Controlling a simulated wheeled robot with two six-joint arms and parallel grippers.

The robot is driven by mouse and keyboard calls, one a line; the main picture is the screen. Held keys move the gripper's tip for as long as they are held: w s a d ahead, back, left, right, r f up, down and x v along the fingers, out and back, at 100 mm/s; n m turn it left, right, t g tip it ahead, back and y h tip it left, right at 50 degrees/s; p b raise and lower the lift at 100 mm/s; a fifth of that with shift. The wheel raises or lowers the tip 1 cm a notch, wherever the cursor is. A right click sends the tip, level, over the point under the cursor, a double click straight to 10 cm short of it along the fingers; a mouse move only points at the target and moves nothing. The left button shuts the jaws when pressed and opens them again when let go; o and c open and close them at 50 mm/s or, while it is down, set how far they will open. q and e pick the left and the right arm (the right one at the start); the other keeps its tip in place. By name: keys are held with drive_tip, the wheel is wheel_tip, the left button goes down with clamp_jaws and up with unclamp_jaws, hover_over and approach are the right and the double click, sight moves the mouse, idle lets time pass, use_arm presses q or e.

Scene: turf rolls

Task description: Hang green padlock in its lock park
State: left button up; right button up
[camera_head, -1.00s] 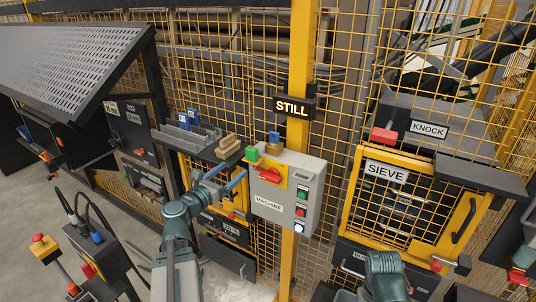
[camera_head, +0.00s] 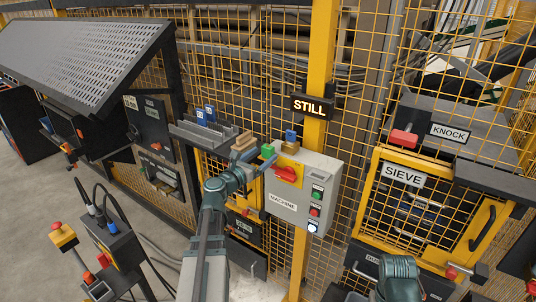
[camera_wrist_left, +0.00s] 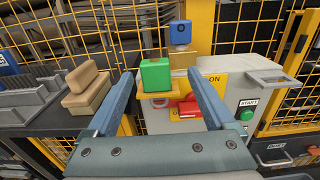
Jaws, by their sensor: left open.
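The green padlock (camera_head: 267,151) is at the upper left of the grey machine box (camera_head: 305,185), by the red switch handle (camera_head: 285,174) on its yellow plate. My left gripper (camera_head: 262,160) is open. In the left wrist view its blue fingers (camera_wrist_left: 160,88) stand on either side of the padlock, which looks beyond or between their tips; contact cannot be told. A blue padlock (camera_head: 291,135) sits on a tan block on top of the box. I cannot tell which holder is the lock park.
A dark shelf left of the box carries a stepped wooden block (camera_head: 243,147), a grey slotted rack (camera_head: 205,133) and blue pieces. Yellow mesh fence and a post with a STILL sign (camera_head: 311,106) stand behind. The SIEVE door (camera_head: 415,205) is at right.

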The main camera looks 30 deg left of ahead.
sight(266, 150)
use_arm(q)
drive_tip(key=w, duration=0.5)
drive_tip(key=shift+w+a, duration=0.1)
drive_tip(key=shift+a, duration=0.05)
clamp_jaws()
